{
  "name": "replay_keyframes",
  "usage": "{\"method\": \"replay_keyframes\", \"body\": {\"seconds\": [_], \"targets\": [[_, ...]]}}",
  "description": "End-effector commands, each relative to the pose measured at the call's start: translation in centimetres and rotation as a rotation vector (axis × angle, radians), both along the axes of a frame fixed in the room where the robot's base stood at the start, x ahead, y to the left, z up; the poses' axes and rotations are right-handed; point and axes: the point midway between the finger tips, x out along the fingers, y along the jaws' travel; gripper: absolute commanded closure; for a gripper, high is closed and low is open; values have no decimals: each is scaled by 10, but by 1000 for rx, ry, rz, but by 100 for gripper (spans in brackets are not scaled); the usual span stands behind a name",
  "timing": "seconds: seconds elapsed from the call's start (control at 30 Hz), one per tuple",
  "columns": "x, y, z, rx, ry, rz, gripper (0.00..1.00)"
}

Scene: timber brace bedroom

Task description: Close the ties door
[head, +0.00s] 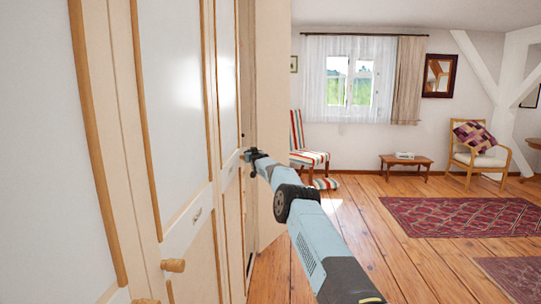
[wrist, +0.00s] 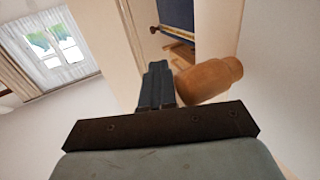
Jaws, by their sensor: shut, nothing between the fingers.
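The wardrobe's open door (head: 272,110) stands out as a pale panel at the far end of the wardrobe, beside a dark narrow opening. I cannot read a label marking it as the ties door. My gripper (head: 250,155) is shut and empty near the wardrobe front at that opening. In the wrist view my gripper's closed fingers (wrist: 157,85) are beside a round wooden knob (wrist: 210,80); whether they touch it is unclear. Beyond them, the opening shows a dark blue interior (wrist: 176,18) with a thin rod. Which door bears this knob is unclear.
Closed wardrobe doors (head: 175,100) with wooden knobs (head: 173,265) line the left side. A striped chair (head: 308,150), a low table (head: 405,165) and an armchair (head: 480,155) stand farther back. A red rug (head: 450,220) lies on the right. The wooden floor between is clear.

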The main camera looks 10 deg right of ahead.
Motion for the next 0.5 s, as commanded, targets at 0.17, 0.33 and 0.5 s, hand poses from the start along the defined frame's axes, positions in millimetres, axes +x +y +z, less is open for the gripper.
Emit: {"method": "replay_keyframes", "body": {"seconds": [0.17, 0.33, 0.5], "targets": [[-6, 10, -3, 8, 5, 23, 100], [-10, -19, -3, 5, 3, 15, 100], [-19, -62, -2, 4, 3, 5, 100]]}}
